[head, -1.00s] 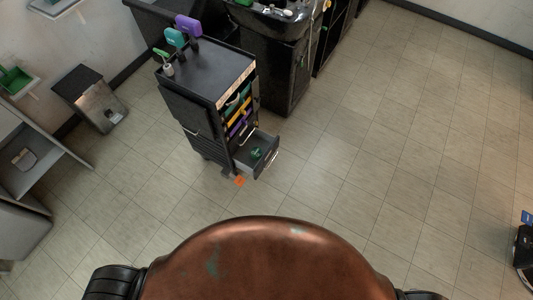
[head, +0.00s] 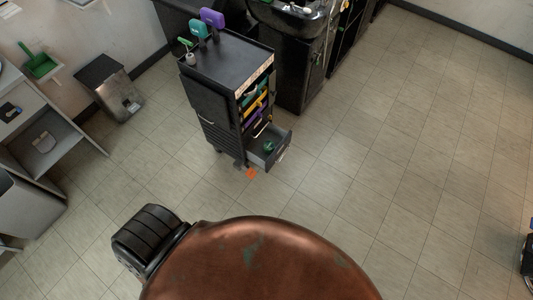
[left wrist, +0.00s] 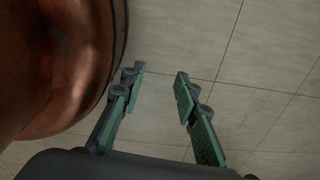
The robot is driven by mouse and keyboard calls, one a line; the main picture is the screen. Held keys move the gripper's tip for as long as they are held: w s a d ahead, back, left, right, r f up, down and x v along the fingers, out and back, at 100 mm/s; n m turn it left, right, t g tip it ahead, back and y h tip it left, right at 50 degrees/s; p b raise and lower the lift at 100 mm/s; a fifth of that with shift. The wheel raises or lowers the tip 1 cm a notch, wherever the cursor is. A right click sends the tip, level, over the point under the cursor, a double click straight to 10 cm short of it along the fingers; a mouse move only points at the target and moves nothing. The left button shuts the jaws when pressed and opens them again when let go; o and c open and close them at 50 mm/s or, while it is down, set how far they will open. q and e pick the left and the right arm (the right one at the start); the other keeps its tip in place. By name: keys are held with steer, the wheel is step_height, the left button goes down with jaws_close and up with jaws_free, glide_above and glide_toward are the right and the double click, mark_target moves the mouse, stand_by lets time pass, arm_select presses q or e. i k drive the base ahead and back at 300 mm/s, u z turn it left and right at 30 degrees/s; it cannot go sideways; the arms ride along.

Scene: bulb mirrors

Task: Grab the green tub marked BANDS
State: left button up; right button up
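A small green object (head: 269,147) lies in the open bottom drawer (head: 281,157) of the black trolley (head: 222,98). It may be the green tub; I cannot read any marking at this size. In the left wrist view my left gripper (left wrist: 159,81) is open and empty, with its two green-padded fingers apart above bare floor. The left gripper does not show in the head view, and my right gripper is in neither view.
The trolley carries purple and teal tools (head: 211,18) on top, with other coloured drawer contents below. An orange piece (head: 251,173) lies on the floor by its base. A grey shelf unit (head: 50,141) stands at left.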

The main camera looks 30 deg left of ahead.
mark_target(269, 145)
steer(key=k, duration=0.75)
steer(key=u, duration=0.95)
steer(key=i, duration=0.5)
